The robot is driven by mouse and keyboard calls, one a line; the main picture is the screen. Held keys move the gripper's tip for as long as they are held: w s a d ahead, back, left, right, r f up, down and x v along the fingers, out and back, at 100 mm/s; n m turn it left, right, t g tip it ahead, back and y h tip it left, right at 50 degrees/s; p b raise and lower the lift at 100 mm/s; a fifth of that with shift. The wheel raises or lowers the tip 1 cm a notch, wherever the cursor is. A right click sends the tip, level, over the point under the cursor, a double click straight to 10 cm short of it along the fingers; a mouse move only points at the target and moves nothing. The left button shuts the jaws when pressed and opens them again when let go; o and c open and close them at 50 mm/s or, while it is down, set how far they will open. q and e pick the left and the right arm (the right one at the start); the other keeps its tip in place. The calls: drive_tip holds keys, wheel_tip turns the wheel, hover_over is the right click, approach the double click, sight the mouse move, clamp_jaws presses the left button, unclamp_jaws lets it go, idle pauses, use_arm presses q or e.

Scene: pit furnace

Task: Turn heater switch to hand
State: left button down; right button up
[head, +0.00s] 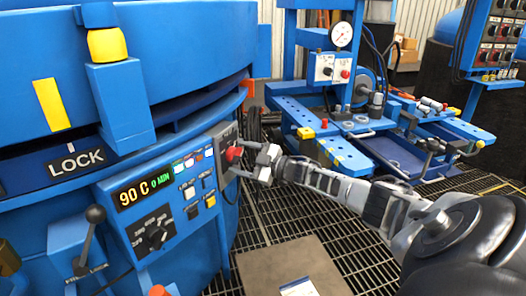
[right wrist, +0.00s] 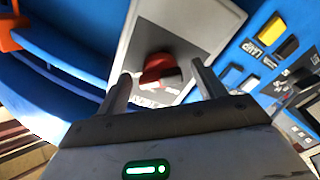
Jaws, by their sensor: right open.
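A red rotary switch knob (head: 233,154) sits on a grey plate (head: 224,137) at the right end of the furnace's control panel. In the right wrist view the red knob (right wrist: 158,70) stands on its grey plate (right wrist: 205,28), with small lettering too blurred to read. My right gripper (head: 258,163) is open in front of the knob. In the right wrist view its two fingers (right wrist: 162,88) point at the plate, one on each side of the knob, with gaps between; I cannot tell whether they touch the plate. My left gripper does not show.
A blue test bench (head: 370,140) is behind my right arm. Grated floor lies below.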

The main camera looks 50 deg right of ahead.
use_arm(q)
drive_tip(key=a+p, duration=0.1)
drive_tip(key=p, duration=0.1)
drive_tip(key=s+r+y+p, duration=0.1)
drive_tip(key=p, duration=0.1)
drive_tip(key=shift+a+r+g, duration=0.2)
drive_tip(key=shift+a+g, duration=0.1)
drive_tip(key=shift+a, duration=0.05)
use_arm(e)
drive_tip(key=v, duration=1.5)
drive_tip(key=shift+r, duration=0.15)
drive_tip(key=shift+s+d, duration=0.1)
